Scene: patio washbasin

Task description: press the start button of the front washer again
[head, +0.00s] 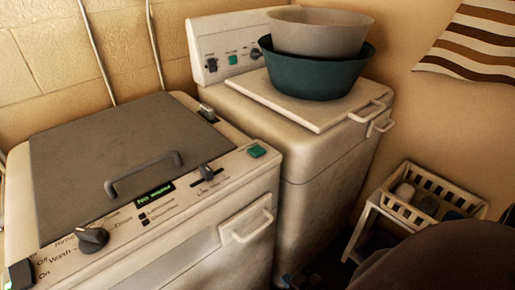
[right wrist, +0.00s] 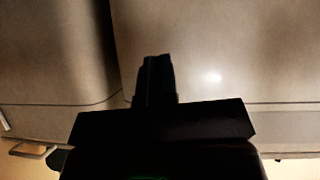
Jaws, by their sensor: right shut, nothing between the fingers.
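The front washer (head: 205,243) stands at the left with its grey lid (head: 105,150) shut. My right gripper (right wrist: 157,82) is shut and empty in the right wrist view, in front of pale appliance-like surfaces. In the head view a dark rounded part of my right arm fills the bottom right corner, clear of the button. My left gripper is not in view.
A second machine (head: 325,165) stands behind and to the right, carrying a teal basin (head: 315,78) with a grey basin (head: 318,32) in it. A cream slatted rack (head: 432,205) with several items stands at the right. A striped cloth (head: 470,45) hangs on the wall.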

